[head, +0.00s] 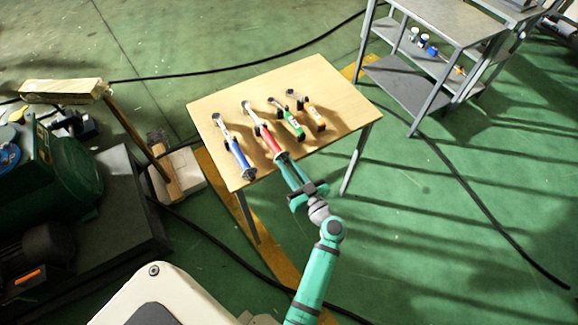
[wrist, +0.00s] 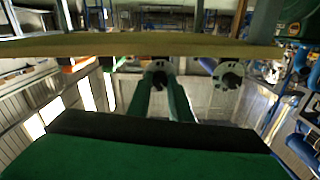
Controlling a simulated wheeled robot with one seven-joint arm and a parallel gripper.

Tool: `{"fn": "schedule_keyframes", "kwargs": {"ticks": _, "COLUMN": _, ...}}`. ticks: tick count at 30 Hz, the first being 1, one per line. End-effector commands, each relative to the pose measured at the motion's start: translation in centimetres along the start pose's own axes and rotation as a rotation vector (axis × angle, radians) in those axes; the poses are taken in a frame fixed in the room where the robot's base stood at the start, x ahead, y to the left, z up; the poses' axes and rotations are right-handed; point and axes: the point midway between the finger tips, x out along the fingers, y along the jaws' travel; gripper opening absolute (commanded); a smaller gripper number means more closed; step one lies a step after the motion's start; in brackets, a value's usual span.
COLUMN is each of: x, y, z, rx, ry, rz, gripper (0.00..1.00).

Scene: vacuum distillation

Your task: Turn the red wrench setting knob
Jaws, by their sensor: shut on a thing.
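The red wrench (head: 268,138) lies on the wooden table (head: 335,92) with its handle end toward me. My gripper (head: 281,160) reaches in from the table's near edge and is shut on the setting knob at that end; in the head view its fingers hide the knob. In the wrist view the dark round knob (wrist: 159,73) with a pale ring shows between the two green fingers (wrist: 162,88). Any markings on it are too small to read.
A blue wrench (head: 237,152) lies left of the red one, its knob (wrist: 228,75) to the right in the wrist view. A green wrench (head: 288,121) and an orange wrench (head: 312,113) lie to the right. A grey shelf table (head: 400,82) stands at back right.

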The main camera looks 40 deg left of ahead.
Motion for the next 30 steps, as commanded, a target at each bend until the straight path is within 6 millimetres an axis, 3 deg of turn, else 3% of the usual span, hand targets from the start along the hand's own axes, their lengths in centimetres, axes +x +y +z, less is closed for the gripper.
{"fn": "schedule_keyframes", "kwargs": {"ticks": 30, "x": -0.18, "y": 0.12, "z": -0.05, "rx": 0.942, "ry": 0.006, "rz": 0.001, "gripper": 0.0}}
